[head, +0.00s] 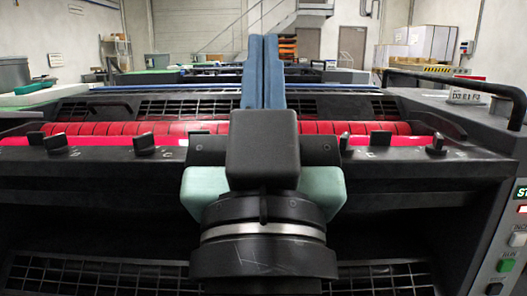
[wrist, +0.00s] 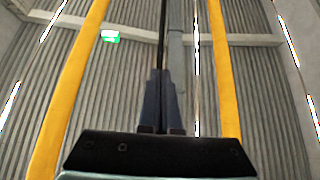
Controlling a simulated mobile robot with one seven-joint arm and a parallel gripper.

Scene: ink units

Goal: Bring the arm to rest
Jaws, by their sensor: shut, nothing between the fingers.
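My gripper (head: 263,42) is in the middle of the head view, with its two long blue fingers pointing up, side by side and shut. Nothing is held between them. My dark wrist block stands in front of the ink unit (head: 95,167) and hides part of its middle. In the wrist view the fingers of my gripper (wrist: 161,74) also lie together, pointing toward a ribbed ceiling (wrist: 125,80) with yellow beams.
The ink unit's red roller (head: 375,128) runs across behind my wrist, with black keys (head: 143,145) along its front. A black handrail (head: 455,84) and a button panel (head: 508,250) are at the right. Stairs (head: 280,22) and pale boxes (head: 430,42) stand far behind.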

